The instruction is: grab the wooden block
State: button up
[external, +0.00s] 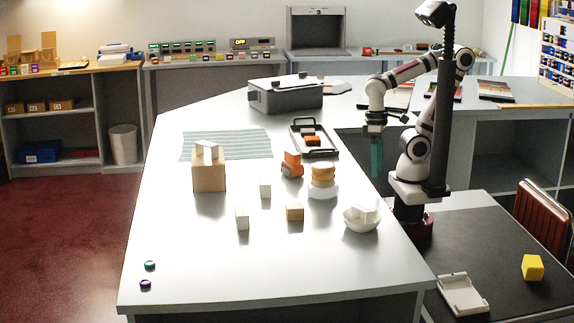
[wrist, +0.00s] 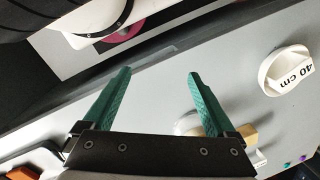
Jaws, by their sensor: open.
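A small wooden block (external: 295,212) sits on the white counter, between a white block and a white bowl. In the wrist view a tan block (wrist: 249,134), apparently the same one, shows partly behind my right finger. My gripper (external: 377,158) hangs fingers down near the counter's right edge, well apart from the wooden block. In the wrist view its two green fingers (wrist: 158,74) are spread with nothing between them. A larger tan wooden box (external: 208,177) stands farther left with a white piece on top.
The white bowl (external: 360,219) holds a white block; in the wrist view that block reads "40 cm". A stack of tan rounds (external: 323,174) on a white base and orange pieces (external: 291,165) stand behind the wooden block. The front counter is mostly clear.

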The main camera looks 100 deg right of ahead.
notch_tip(320, 180, up, 7)
jog(key=w+a+m+y, duration=0.1)
jog(key=w+m+y, duration=0.1)
jog(key=w, duration=0.3)
jog(key=w+a+r+m+g+y, duration=0.1)
jog(key=w+m+y, duration=0.2)
jog(key=w, duration=0.3)
jog(key=w+m+y, duration=0.2)
jog(key=w+m, duration=0.1)
jog(key=w, duration=0.3)
jog(key=shift+w+a+r+y, duration=0.1)
jog(key=shift+a+r+y, duration=0.05)
jog(key=shift+a+y, duration=0.2)
jog(key=w+d+f+m+t+y, duration=0.15)
jog(key=w+d+m+y, duration=0.25)
jog(key=w, duration=0.5)
send_near(295, 204)
jog(key=shift+m, duration=0.4)
jog(key=x, duration=1)
jog(key=shift+f, duration=0.4)
jog(key=c, duration=1.4)
